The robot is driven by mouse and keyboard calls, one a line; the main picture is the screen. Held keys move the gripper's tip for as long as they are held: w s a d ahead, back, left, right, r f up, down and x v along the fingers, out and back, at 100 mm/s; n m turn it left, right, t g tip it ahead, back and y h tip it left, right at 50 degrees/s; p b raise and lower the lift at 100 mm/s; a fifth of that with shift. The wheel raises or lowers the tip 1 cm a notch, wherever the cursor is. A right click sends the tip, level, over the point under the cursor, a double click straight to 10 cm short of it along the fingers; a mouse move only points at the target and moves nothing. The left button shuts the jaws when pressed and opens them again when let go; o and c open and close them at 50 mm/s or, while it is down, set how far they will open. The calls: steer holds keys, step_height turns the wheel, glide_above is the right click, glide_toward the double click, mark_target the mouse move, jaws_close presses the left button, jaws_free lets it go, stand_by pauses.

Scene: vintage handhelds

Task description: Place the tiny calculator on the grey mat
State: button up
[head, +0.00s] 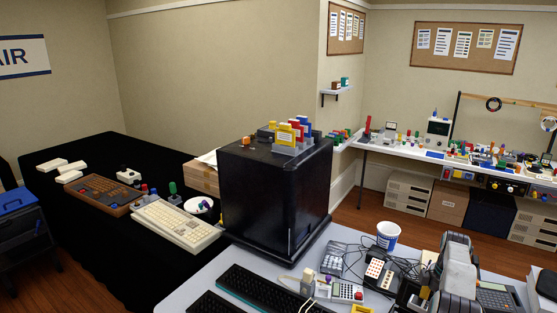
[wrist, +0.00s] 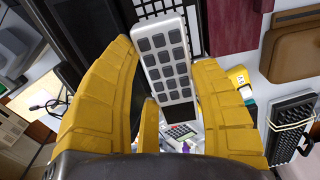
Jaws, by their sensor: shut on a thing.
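The tiny calculator (wrist: 168,62), a pale silver slab with rows of dark square keys and a dark panel at its near end, is between the yellow fingers in the wrist view. My gripper (wrist: 162,78) is shut on it, and its keys face the camera. I cannot pick out my gripper or the held calculator for certain in the head view. I cannot make out the grey mat for certain in either view.
In the head view, keyboards (head: 252,290), a white cup (head: 388,234) and several small devices with cables crowd the grey table (head: 205,277). A large black box (head: 270,195) stands behind. In the wrist view, a brown case (wrist: 298,52) lies at the right.

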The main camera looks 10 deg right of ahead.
steer(key=w+a+r+m, duration=0.2)
steer(key=a+m, duration=0.1)
steer(key=a, duration=1.1)
steer(key=w+a+r+m, duration=0.1)
steer(key=a+m, duration=0.2)
steer(key=a, duration=1)
steer(key=s+a+m, duration=0.2)
steer(key=s+a, duration=0.5)
steer(key=a, duration=0.3)
steer(key=shift+a+r, duration=0.3)
steer(key=shift+r, duration=0.1)
